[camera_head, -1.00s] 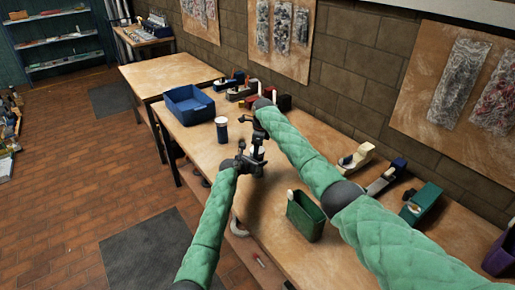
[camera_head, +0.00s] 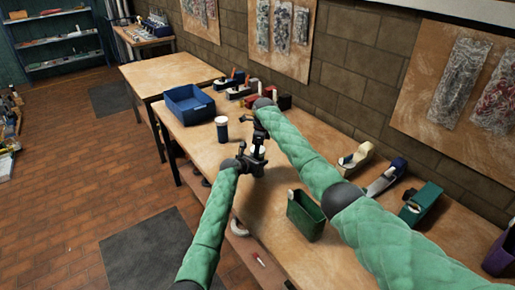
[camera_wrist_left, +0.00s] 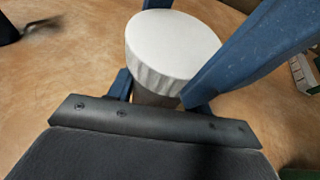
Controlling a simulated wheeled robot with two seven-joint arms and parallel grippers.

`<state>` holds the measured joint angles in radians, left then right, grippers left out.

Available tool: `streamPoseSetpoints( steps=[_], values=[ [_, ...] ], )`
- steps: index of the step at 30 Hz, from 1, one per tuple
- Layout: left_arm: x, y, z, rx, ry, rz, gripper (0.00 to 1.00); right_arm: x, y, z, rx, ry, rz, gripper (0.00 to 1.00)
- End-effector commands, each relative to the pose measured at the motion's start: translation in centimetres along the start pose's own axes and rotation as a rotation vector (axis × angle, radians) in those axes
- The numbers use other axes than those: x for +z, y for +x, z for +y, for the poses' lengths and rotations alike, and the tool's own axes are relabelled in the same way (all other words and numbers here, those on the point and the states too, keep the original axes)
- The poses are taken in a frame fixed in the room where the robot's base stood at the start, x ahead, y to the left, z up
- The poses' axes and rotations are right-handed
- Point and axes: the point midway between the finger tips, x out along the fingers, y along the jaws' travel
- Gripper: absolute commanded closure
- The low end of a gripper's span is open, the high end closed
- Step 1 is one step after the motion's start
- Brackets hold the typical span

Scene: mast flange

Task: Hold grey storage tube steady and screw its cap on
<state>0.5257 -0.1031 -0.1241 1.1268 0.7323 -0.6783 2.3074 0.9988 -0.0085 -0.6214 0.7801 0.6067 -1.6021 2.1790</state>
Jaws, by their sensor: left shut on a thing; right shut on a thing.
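My left gripper (camera_head: 250,165) is shut on the grey storage tube over the bench, and the tube is mostly hidden in the head view. The left wrist view shows a short strip of the tube (camera_wrist_left: 155,98) under the white ribbed cap (camera_wrist_left: 172,48). The cap sits over the tube's top; I cannot tell how far it is threaded. The cap also shows as a small pale spot between the grippers in the head view (camera_head: 258,150). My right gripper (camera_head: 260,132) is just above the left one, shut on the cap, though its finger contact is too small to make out.
A dark jar with a white top (camera_head: 221,130) stands left of the grippers. A blue bin (camera_head: 188,104) is farther back. A green open box (camera_head: 305,215) stands at front right. Tape dispensers (camera_head: 356,160) line the wall side. Bare bench lies around the grippers.

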Motion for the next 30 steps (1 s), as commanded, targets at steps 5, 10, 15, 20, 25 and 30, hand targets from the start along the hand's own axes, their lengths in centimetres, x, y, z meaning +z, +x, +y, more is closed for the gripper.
streamPoseSetpoints(
  steps=[5, 10, 15, 20, 25, 30],
  values=[
    [0.77, -0.08, 0.36, 0.005, 0.002, -0.009, 0.91, 0.01, 0.68, 0.5, 0.014, -0.002, 0.004, 0.63],
    [0.79, -0.1, 0.43, 0.006, 0.002, -0.009, 0.91, 0.1, 0.57, 0.53, 0.014, -0.003, 0.003, 0.63],
    [0.79, -0.11, 0.46, 0.007, 0.002, -0.009, 0.91, 0.18, 0.26, 0.55, 0.012, -0.003, 0.0, 0.63],
    [0.72, -0.11, 0.48, 0.007, 0.001, -0.008, 0.91, 0.24, 0.05, 0.54, 0.011, -0.004, -0.001, 0.63],
    [0.62, -0.11, 0.48, 0.007, 0.001, -0.007, 0.91, 0.29, -0.05, 0.52, 0.01, -0.004, -0.001, 0.63],
    [0.53, -0.1, 0.47, 0.007, 0.001, -0.006, 0.91, 0.32, -0.13, 0.49, 0.009, -0.004, -0.002, 0.63]
  ],
)
